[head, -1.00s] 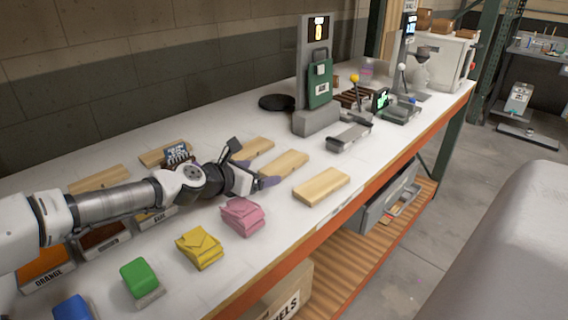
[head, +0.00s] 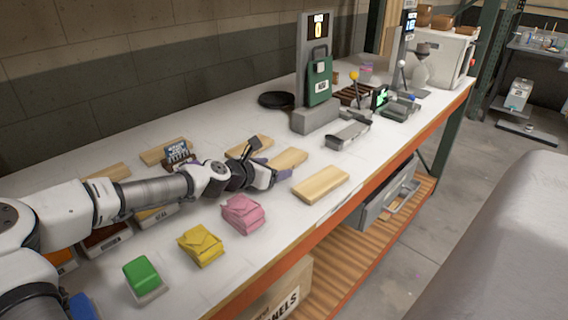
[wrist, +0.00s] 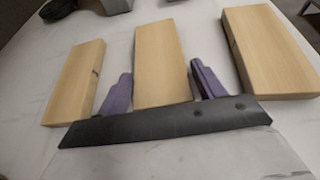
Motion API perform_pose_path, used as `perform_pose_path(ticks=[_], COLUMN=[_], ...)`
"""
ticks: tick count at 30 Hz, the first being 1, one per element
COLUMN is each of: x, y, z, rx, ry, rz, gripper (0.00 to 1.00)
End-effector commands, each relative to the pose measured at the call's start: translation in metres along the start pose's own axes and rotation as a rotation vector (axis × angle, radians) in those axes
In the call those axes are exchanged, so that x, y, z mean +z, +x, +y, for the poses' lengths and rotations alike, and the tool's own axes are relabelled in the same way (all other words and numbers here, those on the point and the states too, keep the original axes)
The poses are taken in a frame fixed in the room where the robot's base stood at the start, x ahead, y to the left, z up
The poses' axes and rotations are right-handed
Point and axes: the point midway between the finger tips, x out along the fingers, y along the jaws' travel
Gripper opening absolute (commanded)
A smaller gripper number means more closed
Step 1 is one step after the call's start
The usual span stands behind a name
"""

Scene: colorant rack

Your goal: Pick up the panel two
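Several pale wooden panels lie on the white workbench, with no number readable on them. The middle panel (head: 290,158) lies just beyond my gripper (head: 278,173) in the head view. In the wrist view the middle panel (wrist: 163,62) lies between the two purple fingers of my gripper (wrist: 162,80), which is open. A gap shows on each side, and nothing is held. A panel (wrist: 76,80) lies to the left and another panel (wrist: 268,50) to the right. The head view also shows a front panel (head: 321,184) and a back panel (head: 250,146). Whether the fingers are at panel height is unclear.
Pink (head: 241,214), yellow (head: 201,245) and green (head: 142,275) blocks stand along the front edge of the workbench (head: 240,280). A grey stand with a green pouch (head: 319,78) and a dark pan (head: 277,99) are farther back. The bench is clear near the front panel.

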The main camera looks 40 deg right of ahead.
Motion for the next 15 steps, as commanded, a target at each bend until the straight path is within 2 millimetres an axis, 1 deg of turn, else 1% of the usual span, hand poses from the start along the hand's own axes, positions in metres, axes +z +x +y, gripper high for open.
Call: perform_pose_path(ticks=[1, 7, 15], x=[0.0001, 0.0002, 0.0030], y=[-0.0002, -0.0003, -0.0014], z=[0.0000, 0.0000, 0.0003], rx=[0.000, 0.000, 0.001], ry=[0.000, 0.000, 0.002], rz=[0.000, 0.000, -0.001], gripper=[0.61, 0.35, 0.34])
